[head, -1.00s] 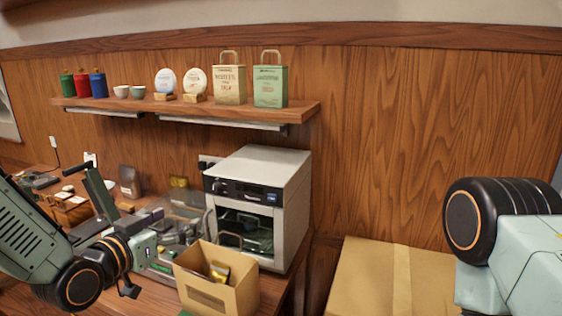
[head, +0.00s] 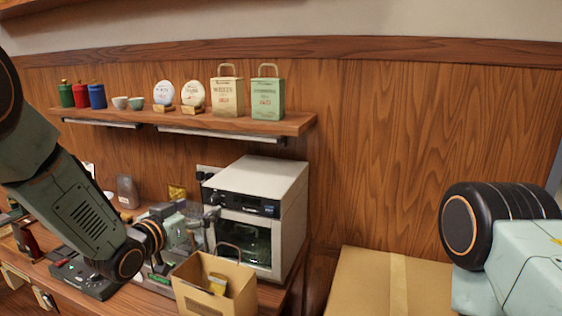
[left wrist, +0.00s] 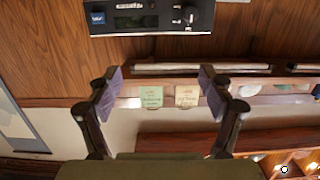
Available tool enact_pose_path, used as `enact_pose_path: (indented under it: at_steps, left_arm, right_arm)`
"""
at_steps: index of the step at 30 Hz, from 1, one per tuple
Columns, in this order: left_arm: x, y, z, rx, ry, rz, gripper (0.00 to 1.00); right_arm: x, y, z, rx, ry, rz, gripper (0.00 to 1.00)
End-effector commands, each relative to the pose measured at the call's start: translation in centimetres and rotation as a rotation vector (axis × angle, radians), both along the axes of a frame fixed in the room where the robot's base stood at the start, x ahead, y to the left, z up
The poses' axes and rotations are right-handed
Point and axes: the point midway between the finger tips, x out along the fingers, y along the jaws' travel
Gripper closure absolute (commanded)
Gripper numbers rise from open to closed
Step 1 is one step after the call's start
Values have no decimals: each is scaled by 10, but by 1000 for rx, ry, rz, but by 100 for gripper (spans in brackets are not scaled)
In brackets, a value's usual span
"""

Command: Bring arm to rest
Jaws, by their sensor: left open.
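My left arm comes in from the left in the head view, raised across the counter. My left gripper (head: 180,230) is beyond its orange-ringed wrist joint, hard to make out against the clear-covered machine behind it. In the left wrist view the gripper (left wrist: 160,80) has its two purple-padded fingers spread wide, with nothing between them. Beyond the fingers, upside down, show the green bag (left wrist: 151,97) and beige bag (left wrist: 187,96) on the wall shelf. Part of my right arm shows at the right of the head view; its gripper is out of the picture.
A white oven-like appliance (head: 258,190) stands on the counter, right of my left wrist. An open paper bag (head: 215,295) with a gold item inside stands in front of it. A large cardboard box (head: 365,280) is at the right. The wall shelf (head: 215,122) holds canisters, cups and bags.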

Motion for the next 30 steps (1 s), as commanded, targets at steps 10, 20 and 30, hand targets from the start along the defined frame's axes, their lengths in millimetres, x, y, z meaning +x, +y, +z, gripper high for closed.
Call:
enact_pose_path:
  at_steps: [10, 20, 30]
  left_arm:
    - [0, 0, -1, 0, 1, 0, 19]
    - [0, 0, -16, 0, 2, 0, 19]
    - [-34, 14, -19, -4, 3, 4, 19]
  right_arm:
    - [0, 0, -1, 0, 0, 0, 60]
    - [0, 0, -12, 0, 1, 0, 60]
    - [0, 0, -18, 0, 0, 0, 60]
